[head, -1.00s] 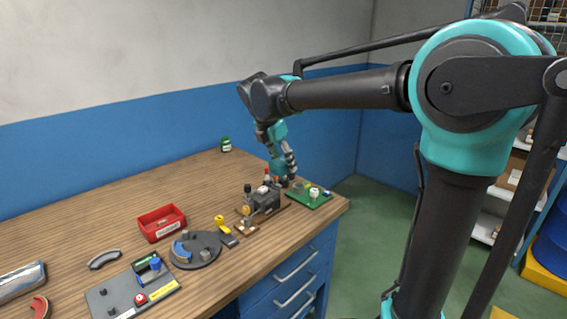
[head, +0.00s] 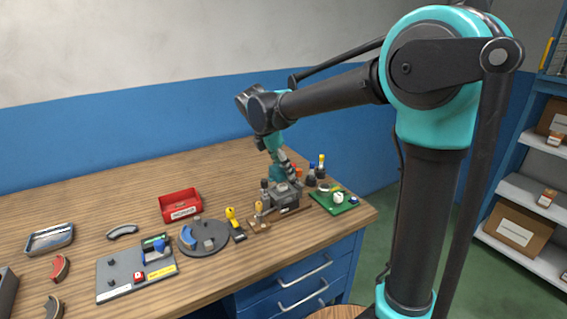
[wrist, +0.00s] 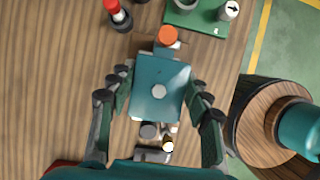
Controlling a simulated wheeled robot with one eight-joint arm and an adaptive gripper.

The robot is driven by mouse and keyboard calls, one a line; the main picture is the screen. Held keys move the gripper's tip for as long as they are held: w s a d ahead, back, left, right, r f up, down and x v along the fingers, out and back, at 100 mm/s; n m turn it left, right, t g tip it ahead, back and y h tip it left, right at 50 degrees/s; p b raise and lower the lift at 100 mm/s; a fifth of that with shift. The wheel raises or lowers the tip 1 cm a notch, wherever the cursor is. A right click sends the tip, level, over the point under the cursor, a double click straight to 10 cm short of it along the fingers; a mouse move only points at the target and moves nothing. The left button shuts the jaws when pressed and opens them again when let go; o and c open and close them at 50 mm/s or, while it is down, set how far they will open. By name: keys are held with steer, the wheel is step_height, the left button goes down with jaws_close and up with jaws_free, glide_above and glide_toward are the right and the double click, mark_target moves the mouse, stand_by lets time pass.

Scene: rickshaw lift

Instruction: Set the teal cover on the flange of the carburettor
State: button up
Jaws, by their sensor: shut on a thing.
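My gripper (wrist: 161,84) is shut on the teal cover (wrist: 160,102), a flat rectangular plate with a pale round spot in its middle. One finger is at each side of it. In the head view my gripper (head: 284,172) is low over the grey carburettor (head: 287,195) on the bench. In the wrist view the cover hides most of the carburettor; an orange round part (wrist: 167,36) and small fittings (wrist: 150,130) show beyond its ends. The flange is hidden, and I cannot tell whether the cover touches it.
A green board (head: 333,203) with small parts lies right of the carburettor, near the bench corner. Bottles (head: 322,163) stand behind it. A yellow-handled tool (head: 234,220), a round grey plate (head: 205,243) and a red bin (head: 180,205) are to the left. The back bench is clear.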

mark_target(285, 184)
steer(key=shift+f, duration=2.3)
steer(key=shift+f, duration=0.4)
stand_by(0.4)
steer(key=o, duration=1.3)
steer(key=shift+c, duration=0.2)
steer(key=shift+o, duration=0.2)
steer(key=o, duration=0.4)
steer(key=shift+r, duration=3.5)
